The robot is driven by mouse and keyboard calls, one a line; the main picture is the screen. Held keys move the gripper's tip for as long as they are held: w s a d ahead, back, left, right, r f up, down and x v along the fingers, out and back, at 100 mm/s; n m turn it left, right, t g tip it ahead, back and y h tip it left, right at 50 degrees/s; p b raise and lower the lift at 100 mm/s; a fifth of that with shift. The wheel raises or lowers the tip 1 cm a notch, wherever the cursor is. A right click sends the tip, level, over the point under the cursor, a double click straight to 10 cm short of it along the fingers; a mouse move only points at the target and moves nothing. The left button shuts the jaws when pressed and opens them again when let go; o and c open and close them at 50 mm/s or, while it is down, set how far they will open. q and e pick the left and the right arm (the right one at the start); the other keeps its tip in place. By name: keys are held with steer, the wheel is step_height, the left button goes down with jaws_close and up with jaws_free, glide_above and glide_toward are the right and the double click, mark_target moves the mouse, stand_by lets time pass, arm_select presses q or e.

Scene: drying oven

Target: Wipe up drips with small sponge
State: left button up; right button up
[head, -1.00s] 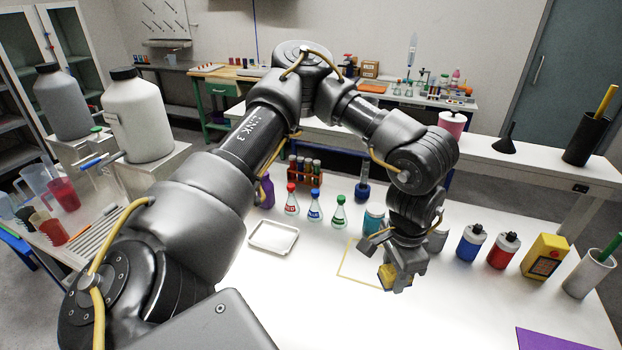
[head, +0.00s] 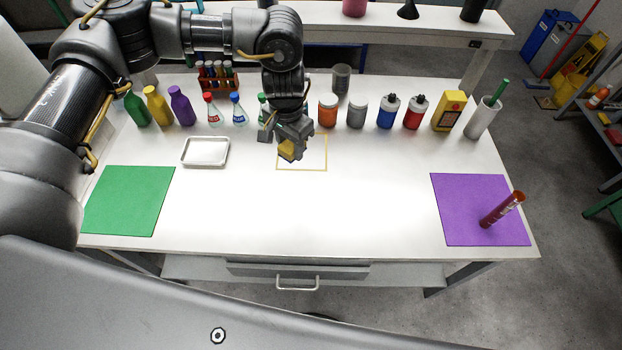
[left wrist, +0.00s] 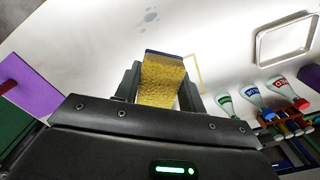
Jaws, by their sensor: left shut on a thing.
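My left gripper (head: 288,148) is shut on the small yellow sponge (head: 290,149), which has a dark blue face. In the head view the sponge overlaps the left part of a yellow outline (head: 326,152) on the white table (head: 340,210). In the left wrist view the sponge (left wrist: 162,80) sits between both fingers, with part of the outline (left wrist: 199,75) beside it. It looks held above the table, but the exact gap cannot be told. Grey drips (left wrist: 151,15) show on the tabletop beyond the sponge. In the head view I cannot make them out. My right gripper is not in view.
A metal tray (head: 205,164) lies left of the outline. A row of bottles, flasks and jars, including a yellow box (head: 449,110), lines the back. A green mat (head: 128,200) is at left; a purple mat (head: 462,228) with a red tube (head: 502,209) at right. The front middle is clear.

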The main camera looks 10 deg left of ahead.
arm_select(q)
steer(key=w+d+f+n+p, duration=0.1)
steer(key=w+d+f+p, duration=0.1)
steer(key=d+p, duration=0.25)
steer(key=s+d+f+n+p, duration=0.1)
steer(key=s+f, duration=0.4)
steer(key=f, duration=0.5)
steer(key=n+p, duration=0.1)
steer(key=p, duration=0.1)
steer(key=shift+d+p, duration=0.25)
steer(key=shift+p, duration=0.05)
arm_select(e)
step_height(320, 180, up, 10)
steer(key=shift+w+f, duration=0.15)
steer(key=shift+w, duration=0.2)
